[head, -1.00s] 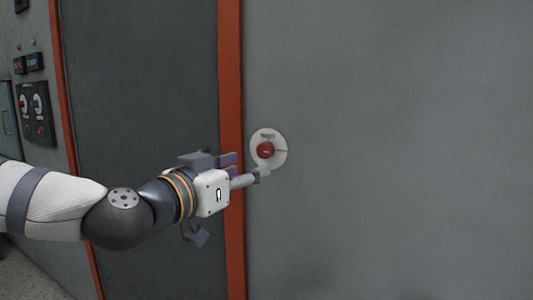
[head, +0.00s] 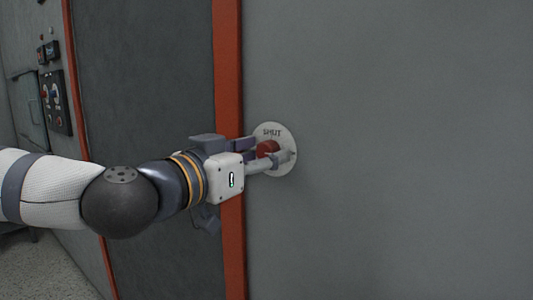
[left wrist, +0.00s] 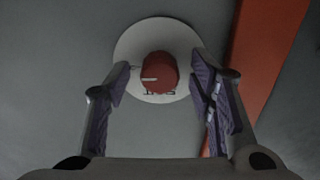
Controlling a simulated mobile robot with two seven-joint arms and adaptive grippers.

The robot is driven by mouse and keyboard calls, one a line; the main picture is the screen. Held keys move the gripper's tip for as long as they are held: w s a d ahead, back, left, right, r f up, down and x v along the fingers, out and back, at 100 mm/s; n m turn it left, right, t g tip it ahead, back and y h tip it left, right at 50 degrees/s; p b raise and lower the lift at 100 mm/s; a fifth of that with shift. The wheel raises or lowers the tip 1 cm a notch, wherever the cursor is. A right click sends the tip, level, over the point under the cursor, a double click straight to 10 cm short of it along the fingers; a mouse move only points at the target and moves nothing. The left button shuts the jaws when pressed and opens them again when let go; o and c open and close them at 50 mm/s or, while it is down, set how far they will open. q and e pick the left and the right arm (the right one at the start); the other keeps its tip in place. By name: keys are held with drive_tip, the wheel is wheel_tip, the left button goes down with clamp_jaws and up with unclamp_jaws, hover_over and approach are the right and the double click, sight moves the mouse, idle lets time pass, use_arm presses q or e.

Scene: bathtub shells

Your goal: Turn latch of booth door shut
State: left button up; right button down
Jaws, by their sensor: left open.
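The latch is a red round knob (head: 267,148) on a pale round plate (head: 285,135) fixed to the grey door (head: 400,150). Dark lettering that reads like "SHUT" shows at the top of the plate. In the left wrist view the knob (left wrist: 159,73) has a pale mark on its left side, and the plate lettering is partly hidden below it. My left gripper (head: 268,152) is at the knob, its fingers open on either side of it. The left wrist view shows gaps between the knob and both fingers (left wrist: 160,85). My right gripper is not in view.
An orange-red vertical strip (head: 228,70) runs along the door's left edge, behind my left gripper. A wall panel with switches and knobs (head: 56,103) is at far left. The door surface right of the plate is clear.

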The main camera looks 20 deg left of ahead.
use_arm(q)
drive_tip(key=shift+s, duration=0.1)
drive_tip(key=shift+c, duration=0.3)
drive_tip(key=c, duration=1.1)
